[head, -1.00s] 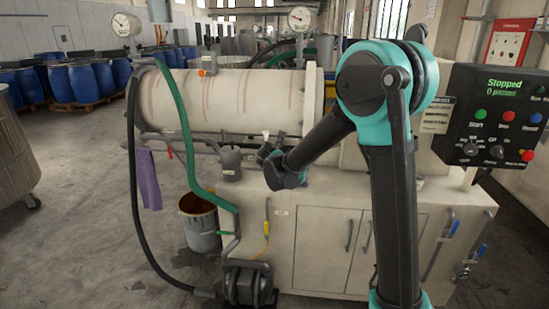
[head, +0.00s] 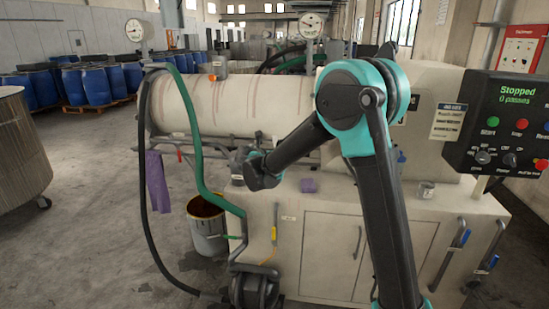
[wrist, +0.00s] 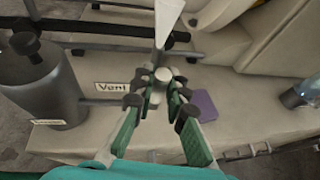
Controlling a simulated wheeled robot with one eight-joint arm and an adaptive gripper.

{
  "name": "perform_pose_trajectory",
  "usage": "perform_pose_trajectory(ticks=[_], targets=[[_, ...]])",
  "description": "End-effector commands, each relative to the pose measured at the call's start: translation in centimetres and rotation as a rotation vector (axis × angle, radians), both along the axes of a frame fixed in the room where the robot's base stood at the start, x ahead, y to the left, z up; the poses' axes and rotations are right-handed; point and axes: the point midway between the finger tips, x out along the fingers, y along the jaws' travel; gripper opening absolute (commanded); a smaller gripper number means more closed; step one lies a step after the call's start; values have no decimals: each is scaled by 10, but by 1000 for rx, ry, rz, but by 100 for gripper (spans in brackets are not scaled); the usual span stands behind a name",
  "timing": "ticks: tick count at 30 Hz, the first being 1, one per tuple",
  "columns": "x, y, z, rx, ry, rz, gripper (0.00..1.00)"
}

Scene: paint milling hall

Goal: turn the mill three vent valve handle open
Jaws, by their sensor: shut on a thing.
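In the wrist view, my gripper (wrist: 160,95) has its green-padded fingers closed around the vent valve handle (wrist: 162,73), a small silver part with a round end. The fingers hide most of it, so its turned angle is hard to read. A "Vent" label (wrist: 114,87) is just left of the fingers. A pale tapered piece (wrist: 168,22) rises behind the handle. In the head view, my gripper (head: 250,172) is low at the mill's front, below the pale horizontal cylinder (head: 240,103); its fingertips and the handle are not clear there.
A grey canister (wrist: 40,88) stands left of my gripper, with a dark rod behind. A green hose (head: 195,150) hangs left. The control panel (head: 510,130) reads "Stopped, 0 passes".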

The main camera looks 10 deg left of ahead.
Motion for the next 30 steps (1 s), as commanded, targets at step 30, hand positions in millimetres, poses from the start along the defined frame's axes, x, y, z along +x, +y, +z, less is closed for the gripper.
perform_pose_trajectory(ticks=[30], targets=[[-3,2,1,-11,1,0,35]])
